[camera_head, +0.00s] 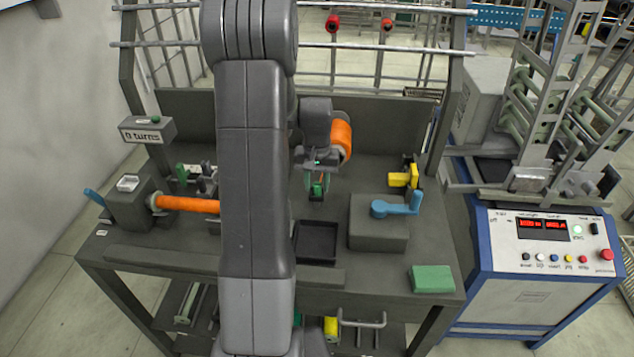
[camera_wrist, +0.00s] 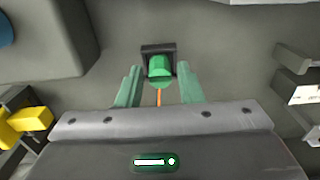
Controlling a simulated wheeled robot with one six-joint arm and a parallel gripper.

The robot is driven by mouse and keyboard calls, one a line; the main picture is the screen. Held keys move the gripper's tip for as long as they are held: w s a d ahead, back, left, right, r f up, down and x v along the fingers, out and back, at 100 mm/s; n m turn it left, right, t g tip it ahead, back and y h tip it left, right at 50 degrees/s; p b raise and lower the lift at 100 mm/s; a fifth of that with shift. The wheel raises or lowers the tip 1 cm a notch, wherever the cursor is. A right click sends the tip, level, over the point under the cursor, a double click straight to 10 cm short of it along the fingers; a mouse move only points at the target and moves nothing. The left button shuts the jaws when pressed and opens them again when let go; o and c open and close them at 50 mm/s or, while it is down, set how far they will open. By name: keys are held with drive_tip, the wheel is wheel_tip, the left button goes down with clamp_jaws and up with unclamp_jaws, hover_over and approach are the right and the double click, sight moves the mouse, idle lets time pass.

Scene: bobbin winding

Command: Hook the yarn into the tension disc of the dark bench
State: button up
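My gripper (camera_head: 317,180) is over the middle of the dark bench (camera_head: 270,283), pointing down. In the wrist view its two green fingers (camera_wrist: 158,80) are apart, one on each side of a small green piece (camera_wrist: 159,70). Gaps show between the fingers and the piece. The green piece sits at a small dark bracket (camera_wrist: 158,48). A short orange yarn strand (camera_wrist: 159,97) runs from it toward my gripper. I cannot tell for sure which fitting is the tension disc; a yellow fitting (camera_head: 402,178) stands to the right.
A block with a blue crank (camera_head: 397,206) stands right of my gripper, with a dark square tray (camera_head: 317,243) in front. A green block (camera_head: 431,279) lies at the front right. An orange rod (camera_head: 187,204) and small posts (camera_head: 195,175) are at left, partly behind my arm.

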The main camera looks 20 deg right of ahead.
drive_tip(key=c, duration=0.6)
drive_tip(key=shift+r+p, duration=1.6)
drive_tip(key=shift+r, duration=0.7)
